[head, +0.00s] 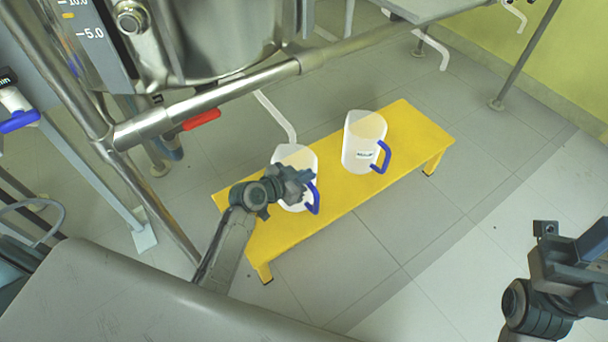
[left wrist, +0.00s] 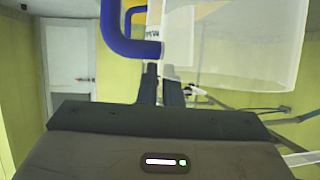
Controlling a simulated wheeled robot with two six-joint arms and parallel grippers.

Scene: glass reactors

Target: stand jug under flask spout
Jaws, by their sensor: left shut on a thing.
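A clear jug (head: 297,160) with a blue handle stands on the left part of the yellow bench (head: 340,207). My left gripper (head: 303,186) is in front of it at the handle, shut on it. In the left wrist view the jug (left wrist: 245,45) fills the upper right, its blue handle (left wrist: 132,45) at the fingers (left wrist: 163,88). A pale spout tube (head: 275,115) slants down from the reactor and ends by the jug's far rim; I cannot tell if it is over the opening. My right gripper (head: 570,250) is at the right edge, away from the bench; its jaws are unclear.
A second jug (head: 362,142) with a blue handle and a label stands on the bench to the right. A steel frame bar (head: 215,98) with a red lever (head: 201,119) crosses the upper left. The floor (head: 450,265) right of the bench is clear.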

